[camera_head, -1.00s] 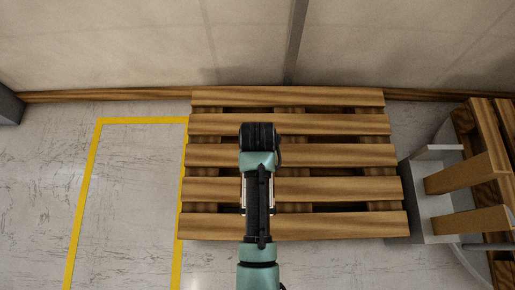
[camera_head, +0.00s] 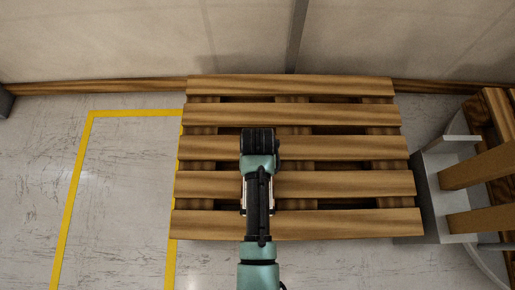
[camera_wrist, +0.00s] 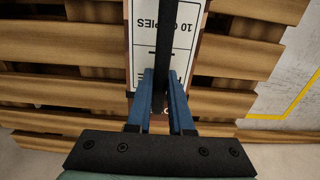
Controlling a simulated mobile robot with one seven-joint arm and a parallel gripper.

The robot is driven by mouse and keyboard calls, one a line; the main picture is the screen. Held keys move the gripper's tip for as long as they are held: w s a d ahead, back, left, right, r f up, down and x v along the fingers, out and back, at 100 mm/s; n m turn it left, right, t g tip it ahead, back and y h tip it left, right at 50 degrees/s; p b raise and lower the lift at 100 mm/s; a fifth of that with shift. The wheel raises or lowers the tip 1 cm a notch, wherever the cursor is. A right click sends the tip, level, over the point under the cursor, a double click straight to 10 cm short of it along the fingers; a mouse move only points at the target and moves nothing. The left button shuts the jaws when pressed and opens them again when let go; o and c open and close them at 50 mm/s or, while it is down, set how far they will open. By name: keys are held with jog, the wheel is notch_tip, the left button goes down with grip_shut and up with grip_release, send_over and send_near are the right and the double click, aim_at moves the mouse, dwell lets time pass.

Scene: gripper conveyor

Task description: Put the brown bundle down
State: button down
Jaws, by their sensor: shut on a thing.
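The brown bundle (camera_wrist: 184,50) shows in the wrist view with brown edges, a white label reading "10 COPIES" and a black strap down its middle. My gripper (camera_wrist: 160,78) has its two blue fingers shut on it at the strap. In the head view my arm covers most of the bundle, and only thin pale edges show beside the wrist. A slatted wooden pallet (camera_head: 345,184) lies on the floor below the gripper and bundle. I cannot tell whether the bundle touches the slats.
A yellow floor outline (camera_head: 74,200) lies left of the pallet. A wall (camera_head: 120,40) stands behind it. A grey and wooden structure (camera_head: 432,200) stands close at the pallet's right. The visible slats around my arm are bare.

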notch_tip(320, 180, down, 3)
jog(key=shift+w+r+b, duration=0.1)
jog(key=shift+r+b, duration=0.05)
jog(key=shift+b, duration=0.4)
jog(key=c, duration=1.3)
grip_release()
jog(key=o, duration=0.5)
notch_tip(320, 180, up, 12)
jog(key=p, duration=0.5)
jog(key=shift+p, duration=0.4)
